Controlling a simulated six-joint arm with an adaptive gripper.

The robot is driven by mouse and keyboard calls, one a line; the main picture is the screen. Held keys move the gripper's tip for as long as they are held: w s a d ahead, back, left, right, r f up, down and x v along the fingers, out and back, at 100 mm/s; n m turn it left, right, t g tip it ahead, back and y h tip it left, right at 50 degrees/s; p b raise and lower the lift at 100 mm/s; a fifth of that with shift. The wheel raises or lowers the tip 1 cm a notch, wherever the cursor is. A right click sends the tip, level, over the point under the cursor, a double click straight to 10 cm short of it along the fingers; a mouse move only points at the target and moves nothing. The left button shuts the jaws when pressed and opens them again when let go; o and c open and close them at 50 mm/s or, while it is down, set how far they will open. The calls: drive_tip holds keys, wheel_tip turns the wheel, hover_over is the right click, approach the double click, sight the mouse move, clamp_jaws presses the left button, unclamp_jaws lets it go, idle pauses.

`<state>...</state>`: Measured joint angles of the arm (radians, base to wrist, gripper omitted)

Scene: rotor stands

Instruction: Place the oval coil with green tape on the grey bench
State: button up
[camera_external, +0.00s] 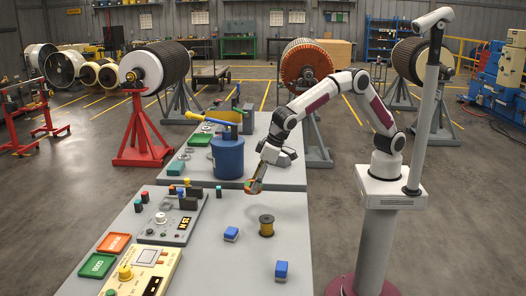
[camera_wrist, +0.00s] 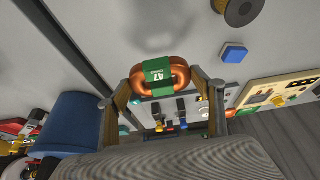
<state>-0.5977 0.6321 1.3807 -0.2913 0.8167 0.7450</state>
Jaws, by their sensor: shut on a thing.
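The oval copper coil with green tape (camera_wrist: 176,82) is between the two fingers of my gripper (camera_wrist: 162,98), which is shut on it. The coil is small and mostly covered by the fingers there. In the wrist view bare grey surface lies beyond the coil, with a soft shadow on it.
A dark spool (camera_external: 266,225) and two blue blocks (camera_external: 231,234) (camera_external: 282,270) stand on the front section. A blue drum (camera_external: 228,157) stands close behind my gripper.

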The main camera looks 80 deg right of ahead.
drive_tip(key=shift+w, duration=0.15)
drive_tip(key=shift+s+f+n, duration=0.3)
drive_tip(key=shift+s+f, duration=0.1)
drive_tip(key=shift+f, duration=0.2)
drive_tip(key=d, duration=0.1)
drive_tip(key=s+d+f, duration=0.1)
drive_tip(key=d, duration=0.1)
drive_tip(key=shift+s+f, duration=0.1)
drive_tip(key=shift+s, duration=0.05)
drive_tip(key=s+d+r+m, duration=0.2)
drive_tip(key=s+d, duration=0.1)
drive_tip(key=d, duration=1.2)
drive_tip(key=s+d+r+m+h, duration=0.1)
drive_tip(key=s+d+r+m, duration=0.1)
drive_tip(key=d, duration=1.3)
drive_tip(key=shift+s, duration=0.7)
